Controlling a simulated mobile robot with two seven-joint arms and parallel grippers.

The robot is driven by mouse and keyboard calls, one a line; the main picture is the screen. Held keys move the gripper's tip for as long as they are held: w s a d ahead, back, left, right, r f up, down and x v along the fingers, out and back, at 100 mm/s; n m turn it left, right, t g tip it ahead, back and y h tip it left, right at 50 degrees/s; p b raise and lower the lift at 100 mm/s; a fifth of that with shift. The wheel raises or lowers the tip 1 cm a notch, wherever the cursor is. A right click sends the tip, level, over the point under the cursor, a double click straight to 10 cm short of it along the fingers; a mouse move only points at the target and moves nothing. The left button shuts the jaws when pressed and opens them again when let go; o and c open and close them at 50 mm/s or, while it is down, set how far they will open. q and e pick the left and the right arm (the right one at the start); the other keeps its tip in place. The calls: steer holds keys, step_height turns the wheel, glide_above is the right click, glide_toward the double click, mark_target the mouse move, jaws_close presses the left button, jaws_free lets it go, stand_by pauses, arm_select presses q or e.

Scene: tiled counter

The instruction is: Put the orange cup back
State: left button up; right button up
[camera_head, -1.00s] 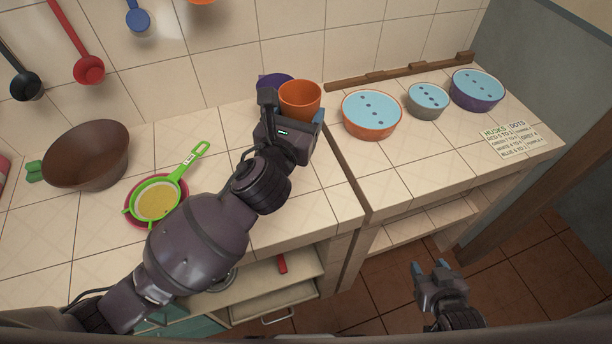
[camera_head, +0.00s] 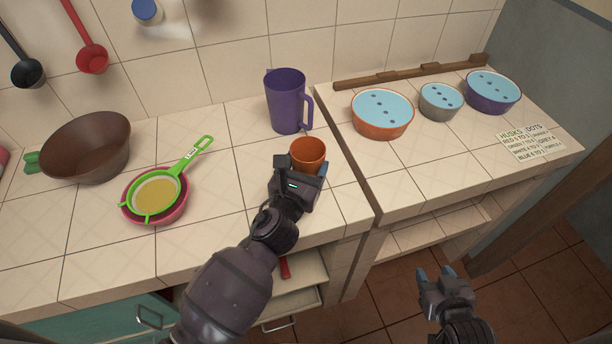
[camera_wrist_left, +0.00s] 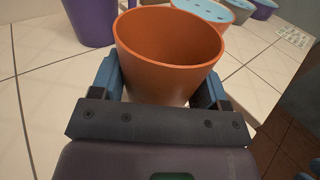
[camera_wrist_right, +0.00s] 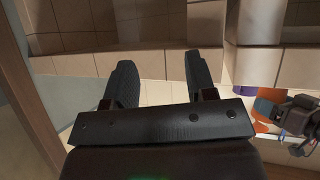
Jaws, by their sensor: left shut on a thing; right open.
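The orange cup (camera_head: 308,153) is upright at the right part of the left counter, in front of the purple pitcher (camera_head: 286,100). My left gripper (camera_head: 307,172) is shut on it. In the left wrist view the cup (camera_wrist_left: 165,60) sits between the two blue fingers (camera_wrist_left: 160,90), and its inside looks empty. I cannot tell whether its base touches the tiles. My right gripper (camera_head: 436,275) is open and empty, out over the floor in front of the right counter. Its spread fingers also show in the right wrist view (camera_wrist_right: 160,85).
A brown bowl (camera_head: 86,150) and a green strainer (camera_head: 155,196) on a red bowl stand left. Several blue-topped bowls (camera_head: 382,112) and a note card (camera_head: 530,144) are on the right counter. An open drawer (camera_head: 298,290) is below.

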arm_select(q)
step_height(320, 180, down, 3)
steer(key=shift+r+b, duration=0.1)
steer(key=shift+b, duration=0.45)
steer(key=shift+f, duration=0.3)
steer(key=shift+r, duration=0.1)
arm_select(e)
steer(key=f, duration=0.1)
steer(key=s+f, duration=0.1)
steer(key=shift+s+d+f, duration=0.15)
steer(key=shift+s+f, duration=0.05)
steer(key=shift+f, duration=0.15)
